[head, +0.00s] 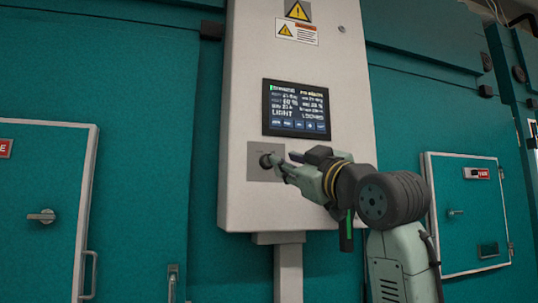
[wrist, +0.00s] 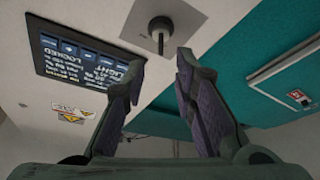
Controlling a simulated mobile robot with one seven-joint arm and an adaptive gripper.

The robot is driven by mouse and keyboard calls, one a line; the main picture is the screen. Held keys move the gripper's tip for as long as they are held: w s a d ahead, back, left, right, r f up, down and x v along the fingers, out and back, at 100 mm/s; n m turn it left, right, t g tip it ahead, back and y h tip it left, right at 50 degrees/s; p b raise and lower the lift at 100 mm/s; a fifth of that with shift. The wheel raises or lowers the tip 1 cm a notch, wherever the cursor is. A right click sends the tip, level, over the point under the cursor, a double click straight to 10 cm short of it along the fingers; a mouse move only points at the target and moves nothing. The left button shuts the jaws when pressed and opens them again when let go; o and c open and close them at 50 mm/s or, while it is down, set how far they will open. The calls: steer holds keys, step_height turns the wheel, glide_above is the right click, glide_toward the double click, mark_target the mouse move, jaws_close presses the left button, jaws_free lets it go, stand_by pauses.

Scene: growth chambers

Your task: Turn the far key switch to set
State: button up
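The key switch (head: 265,160) is a dark round knob on a grey plate, low on the white control box. It also shows in the wrist view (wrist: 160,24), with a narrow key bar pointing down toward my fingers. My gripper (head: 280,168) is right in front of the switch in the head view and partly covers its plate. In the wrist view my gripper (wrist: 160,62) is open, its two fingers on either side of the line to the key and nothing held between them. I cannot tell whether a finger touches the key. Any position labels are too small to read.
A display (head: 296,108) above the switch reads "LIGHT" and "LOCKED". The white control box (head: 240,60) stands on a post before teal chamber walls. Closed doors with handles are at left (head: 45,190) and right (head: 468,235). Warning labels (head: 297,32) sit higher up.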

mark_target(270, 154)
steer(key=p+x, duration=0.3)
steer(key=x, duration=0.4)
steer(key=shift+w+a+r, duration=0.1)
steer(key=shift+r, duration=0.1)
steer(key=shift+w+a, duration=0.25)
steer(key=shift+w, duration=0.15)
jaws_close()
